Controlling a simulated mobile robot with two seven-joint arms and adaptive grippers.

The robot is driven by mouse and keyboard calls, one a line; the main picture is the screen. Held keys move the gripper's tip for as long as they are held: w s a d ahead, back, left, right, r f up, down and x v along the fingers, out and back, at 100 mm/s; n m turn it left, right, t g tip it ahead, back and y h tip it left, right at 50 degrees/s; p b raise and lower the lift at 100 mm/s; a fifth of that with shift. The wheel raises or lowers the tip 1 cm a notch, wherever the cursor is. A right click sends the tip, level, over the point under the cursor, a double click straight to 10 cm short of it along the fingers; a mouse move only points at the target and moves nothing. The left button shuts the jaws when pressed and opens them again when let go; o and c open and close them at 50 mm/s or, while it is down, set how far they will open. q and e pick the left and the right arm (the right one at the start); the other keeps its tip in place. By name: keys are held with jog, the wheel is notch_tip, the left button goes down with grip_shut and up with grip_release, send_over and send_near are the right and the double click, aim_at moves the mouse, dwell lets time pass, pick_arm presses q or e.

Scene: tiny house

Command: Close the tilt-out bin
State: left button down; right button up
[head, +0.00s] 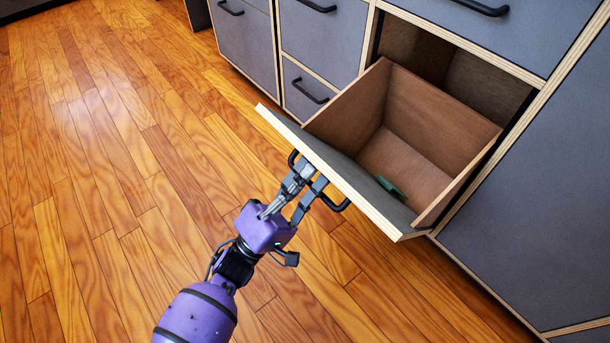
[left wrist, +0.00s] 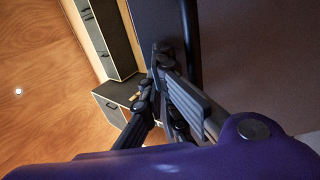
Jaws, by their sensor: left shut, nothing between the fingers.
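The tilt-out bin (head: 430,165) is tilted open out of the cabinet, its brown wooden inside showing. Its front panel (head: 340,174) leans outward toward my left arm, with a black bar handle (head: 338,206) on the outer face. My left gripper (head: 307,179) is at the handle, at the outer face of the panel. Its fingers are shut with nothing between them; whether they touch the panel or handle I cannot tell. In the left wrist view the fingers (left wrist: 172,95) are close to the dark panel and the handle (left wrist: 190,45). My right gripper is not in view.
A small green object (head: 390,187) lies inside the bin. Grey cabinet drawers (head: 322,40) with black handles stand beside and above the opening, and a grey panel (head: 530,200) is to the right. The wooden floor (head: 110,170) at the left is clear.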

pick_arm(q)
jog(key=w+d+r+g+y+p, duration=0.2)
jog(key=w+d+r+p, duration=0.4)
jog(key=w+d, duration=0.2)
jog(key=w+d+r+g+y+p, duration=0.1)
jog(key=w+d+r+y+p, duration=0.2)
jog(key=d, duration=1)
jog(key=shift+w+d+r+g+p, duration=0.25)
jog(key=shift+w+r+g+p, duration=0.15)
jog(key=shift+w+r+p, duration=1.7)
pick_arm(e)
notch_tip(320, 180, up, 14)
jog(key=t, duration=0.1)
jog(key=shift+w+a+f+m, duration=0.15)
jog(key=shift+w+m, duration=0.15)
pick_arm(q)
jog(key=shift+w+f, duration=0.25)
